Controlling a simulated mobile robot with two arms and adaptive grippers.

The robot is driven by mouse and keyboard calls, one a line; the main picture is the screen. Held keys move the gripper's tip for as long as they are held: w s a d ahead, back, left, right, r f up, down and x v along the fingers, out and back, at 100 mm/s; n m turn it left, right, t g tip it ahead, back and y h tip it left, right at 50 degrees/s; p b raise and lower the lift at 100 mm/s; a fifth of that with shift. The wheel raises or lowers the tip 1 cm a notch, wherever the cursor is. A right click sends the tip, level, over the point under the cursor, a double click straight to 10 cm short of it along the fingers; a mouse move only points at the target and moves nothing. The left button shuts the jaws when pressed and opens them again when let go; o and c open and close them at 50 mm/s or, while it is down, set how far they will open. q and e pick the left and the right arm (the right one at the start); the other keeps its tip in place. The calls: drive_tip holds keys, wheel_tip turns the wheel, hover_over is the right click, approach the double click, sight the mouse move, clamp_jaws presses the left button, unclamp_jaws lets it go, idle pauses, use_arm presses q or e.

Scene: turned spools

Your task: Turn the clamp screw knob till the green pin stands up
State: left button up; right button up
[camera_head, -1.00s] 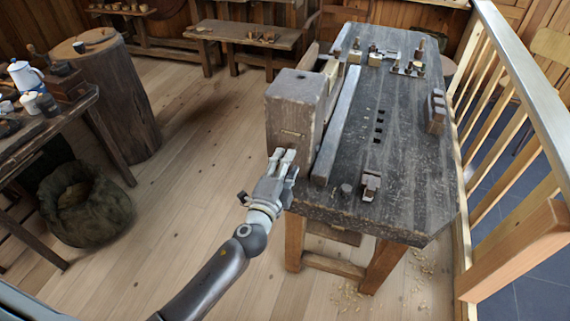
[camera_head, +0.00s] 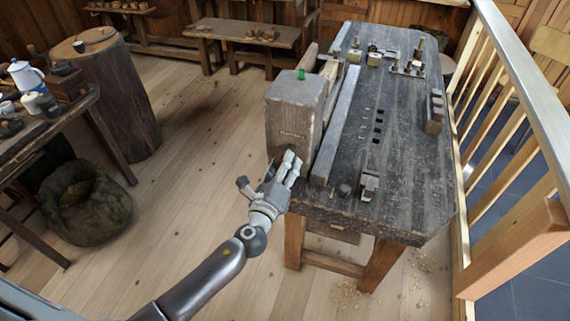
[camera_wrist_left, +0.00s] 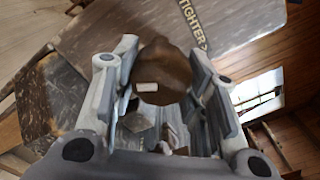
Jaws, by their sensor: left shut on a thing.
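The clamp is a big weathered wooden block (camera_head: 293,108) at the bench's left front side. A small green pin (camera_head: 301,74) stands upright out of its top. My left gripper (camera_head: 290,160) is at the block's near face. In the left wrist view its two fingers are shut on either side of the round brown clamp screw knob (camera_wrist_left: 163,66), which bears a small white mark. The block's face beside it carries the word "TIGHTER" and an arrow. The knob is hidden by my gripper in the head view. My right gripper does not show.
The grey workbench (camera_head: 410,190) extends right and back from the block, with small metal and wooden tools on it. A wooden railing (camera_head: 530,80) runs along the right. A dark table (camera_head: 45,130) and a sack (camera_head: 88,208) stand left. The floor between is clear.

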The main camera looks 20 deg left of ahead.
use_arm(q)
drive_tip(key=shift+s+f+m, duration=0.2)
drive_tip(key=shift+f+m, duration=0.25)
drive_tip(key=shift+m, duration=0.65)
drive_tip(key=o, duration=0.7)
drive_tip(key=shift+c, duration=0.2)
drive_tip(key=o, duration=0.4)
drive_tip(key=shift+s+r, duration=0.15)
drive_tip(key=shift+r, duration=0.15)
drive_tip(key=s, duration=1.2)
drive_tip(key=shift+a, duration=0.25)
